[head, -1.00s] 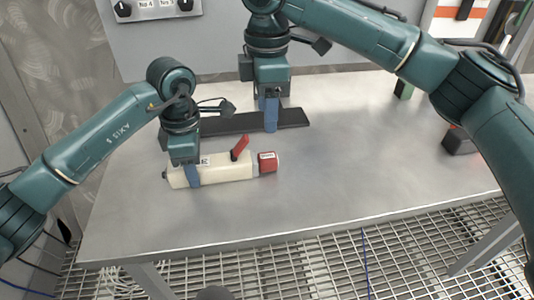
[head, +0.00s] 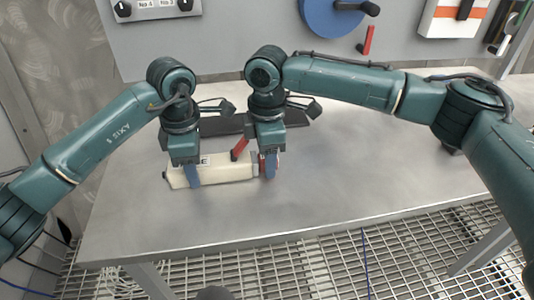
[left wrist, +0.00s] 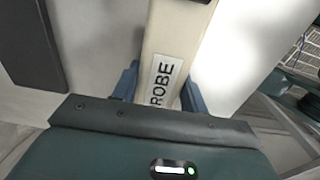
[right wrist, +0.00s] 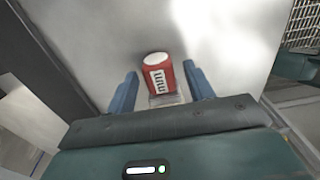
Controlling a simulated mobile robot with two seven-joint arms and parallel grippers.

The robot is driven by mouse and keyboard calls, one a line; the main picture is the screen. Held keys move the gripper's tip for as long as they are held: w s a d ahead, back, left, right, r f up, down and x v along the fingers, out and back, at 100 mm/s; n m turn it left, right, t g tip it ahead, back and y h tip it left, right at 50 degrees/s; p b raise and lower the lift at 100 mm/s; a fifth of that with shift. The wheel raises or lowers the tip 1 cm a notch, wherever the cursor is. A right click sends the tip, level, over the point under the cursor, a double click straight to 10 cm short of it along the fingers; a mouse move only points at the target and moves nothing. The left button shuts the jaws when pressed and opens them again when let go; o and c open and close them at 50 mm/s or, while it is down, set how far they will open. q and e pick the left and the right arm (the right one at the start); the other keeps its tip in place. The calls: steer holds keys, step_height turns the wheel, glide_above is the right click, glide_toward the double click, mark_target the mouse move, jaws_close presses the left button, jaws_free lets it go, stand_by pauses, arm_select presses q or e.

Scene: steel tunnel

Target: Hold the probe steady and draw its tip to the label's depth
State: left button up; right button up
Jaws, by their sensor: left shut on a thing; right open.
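The cream probe body (head: 216,172) lies on the steel table in the head view. My left gripper (head: 194,176) is shut around it near its left part. In the left wrist view the body (left wrist: 170,55) runs between the blue fingers and carries a label ending in "ROBE". A red lever (head: 240,149) sticks up from the probe. My right gripper (head: 270,165) is at the probe's right end, largely hiding the red tip. In the right wrist view the red tip (right wrist: 158,74), with a white label, sits between the open fingers; its small lettering is unclear.
A dark flat bar (head: 222,125) lies on the table (head: 350,190) behind the probe. A wall panel (head: 230,40) with knobs, a blue disc (head: 330,15) and a red handle (head: 368,40) stands at the back. The table's front and right are clear; floor grating lies beyond its front edge.

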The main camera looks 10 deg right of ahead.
jaws_close()
steer(key=shift+d, duration=3.1)
jaws_free()
steer(key=shift+a, duration=0.1)
steer(key=shift+r, duration=0.1)
step_height(320, 180, up, 12)
